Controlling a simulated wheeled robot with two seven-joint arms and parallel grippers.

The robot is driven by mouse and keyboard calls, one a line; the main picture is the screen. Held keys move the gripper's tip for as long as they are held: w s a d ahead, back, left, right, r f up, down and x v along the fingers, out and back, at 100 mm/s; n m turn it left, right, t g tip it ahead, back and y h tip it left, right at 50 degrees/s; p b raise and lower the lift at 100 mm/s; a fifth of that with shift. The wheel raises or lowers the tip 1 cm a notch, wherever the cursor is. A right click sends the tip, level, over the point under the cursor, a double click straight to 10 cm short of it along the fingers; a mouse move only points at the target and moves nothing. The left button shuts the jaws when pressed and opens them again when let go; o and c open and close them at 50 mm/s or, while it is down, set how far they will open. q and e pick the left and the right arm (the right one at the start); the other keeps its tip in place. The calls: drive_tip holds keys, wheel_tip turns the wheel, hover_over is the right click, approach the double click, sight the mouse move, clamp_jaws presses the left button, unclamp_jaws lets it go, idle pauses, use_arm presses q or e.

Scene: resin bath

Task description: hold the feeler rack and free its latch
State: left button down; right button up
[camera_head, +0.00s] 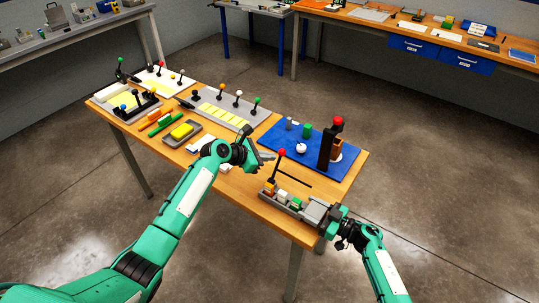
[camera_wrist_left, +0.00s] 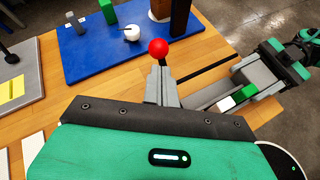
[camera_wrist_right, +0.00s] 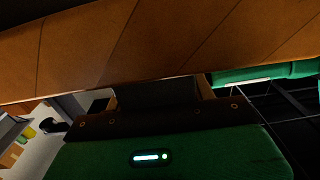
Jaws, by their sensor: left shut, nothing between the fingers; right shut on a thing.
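The feeler rack (camera_head: 292,202) is a grey tray with orange, white and green blocks, near the front right corner of the table. A dark lever with a red ball knob (camera_head: 281,153) rises at its left end; the red ball (camera_wrist_left: 158,47) also shows in the left wrist view. My right gripper (camera_head: 327,220) is shut on the grey right end of the rack. My left gripper (camera_head: 270,156) is shut and empty, close to the left of the knob. Its fingers hide the lever's lower part in the left wrist view, so contact cannot be told. The right wrist view is dark.
A blue board (camera_head: 272,140) with a dark post, a white ball and a green block lies behind the rack. A thin dark bar (camera_head: 295,179) lies between them. A grey panel with yellow pads (camera_head: 212,110) and other trays fill the left. Bare wood surrounds the rack's left.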

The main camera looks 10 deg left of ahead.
use_arm(q)
drive_tip(key=a+f+v, duration=0.1)
drive_tip(key=v, duration=1.2)
drive_tip(key=shift+f, duration=0.35)
drive_tip(key=shift+a, duration=0.1)
use_arm(e)
drive_tip(key=o, duration=1.2)
